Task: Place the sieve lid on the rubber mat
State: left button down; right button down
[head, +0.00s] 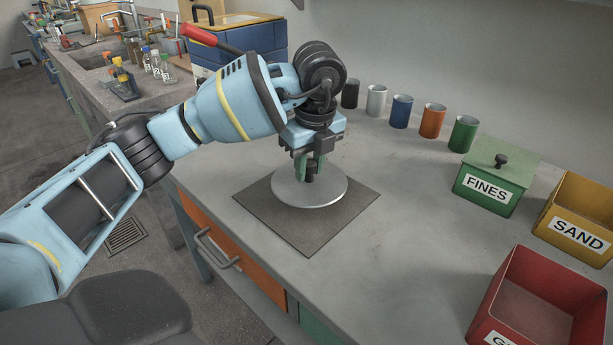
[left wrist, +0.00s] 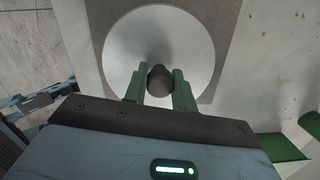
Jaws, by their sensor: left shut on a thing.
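The sieve lid (head: 328,191) is a round grey metal disc with a dark knob. It is over the dark rubber mat (head: 262,222) on the bench; I cannot tell whether it touches the mat. My left gripper (head: 310,172) is above the lid, its green fingers shut on the knob. In the left wrist view, the fingers (left wrist: 160,88) stand on both sides of the dark knob, the lid (left wrist: 185,35) lies beyond them, and part of the mat (left wrist: 222,60) shows past its rim. My right gripper is not in view.
Several coloured cylinders (head: 401,111) stand in a row along the wall. A green lidded FINES box (head: 487,185), a yellow SAND bin (head: 575,235) and a red bin (head: 530,300) are at the right. A blue case (head: 240,40) stands behind my arm. Bench right of the mat is clear.

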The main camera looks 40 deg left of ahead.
aim_at(311, 161)
pick_arm(q)
jog(key=shift+w+a, duration=0.45)
jog(key=shift+a, duration=0.25)
jog(key=shift+f, duration=1.8)
jog(key=shift+f, duration=0.1)
jog(key=c, duration=1.1)
grip_release()
jog(key=shift+c, duration=0.2)
jog(key=r, duration=0.3)
jog(key=d+r+p, duration=0.1)
jog(key=r, duration=0.3)
jog(key=r+p, duration=0.1)
jog(key=r, duration=0.3)
jog(key=shift+s+d+r, duration=0.2)
jog(key=shift+r, duration=0.35)
